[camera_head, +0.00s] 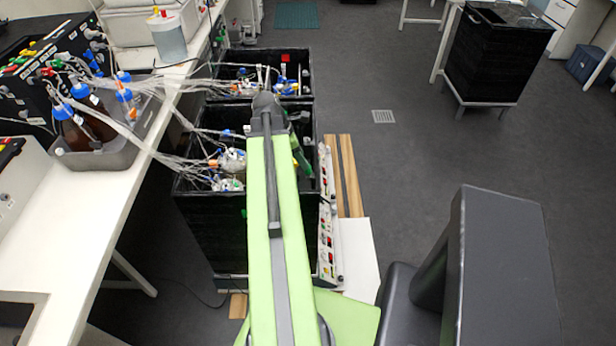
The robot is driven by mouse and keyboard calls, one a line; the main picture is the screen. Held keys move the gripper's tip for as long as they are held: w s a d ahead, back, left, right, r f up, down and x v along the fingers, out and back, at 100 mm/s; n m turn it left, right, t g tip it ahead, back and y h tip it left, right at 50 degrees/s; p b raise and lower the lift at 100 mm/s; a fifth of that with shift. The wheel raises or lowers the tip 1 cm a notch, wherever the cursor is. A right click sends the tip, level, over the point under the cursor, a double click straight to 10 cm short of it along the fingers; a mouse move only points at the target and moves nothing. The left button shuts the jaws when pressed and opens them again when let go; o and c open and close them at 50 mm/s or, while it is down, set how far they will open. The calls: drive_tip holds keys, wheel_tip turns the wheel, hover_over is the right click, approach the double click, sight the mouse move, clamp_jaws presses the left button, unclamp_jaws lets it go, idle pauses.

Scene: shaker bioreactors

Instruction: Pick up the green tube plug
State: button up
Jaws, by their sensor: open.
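I cannot single out the green tube plug with certainty; the coloured fittings are very small in this view. Clusters of white, blue, red and orange fittings (226,160) with clear tubing sit inside the near black shaker box (205,215). A dark green shape (301,158) shows just right of my arm, over that box; I cannot tell what it is. My gripper (264,74) is at the far end of my light green arm, over the edge between the two black boxes. It is small here, open, with nothing visible in it. My arm hides part of the near box.
A far black box (223,72) holds more fittings. Clear tubes run from the boxes to the white bench (70,245) on the left, where brown bottles (85,128) stand in a grey tray (112,160). Open floor (420,150) lies to the right, before another black box (490,60).

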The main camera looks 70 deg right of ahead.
sight(308, 171)
drive_tip(key=b+x, duration=0.5)
drive_tip(key=shift+d+f, duration=0.1)
drive_tip(key=shift+d, duration=0.05)
drive_tip(key=shift+c, duration=0.3)
clamp_jaws()
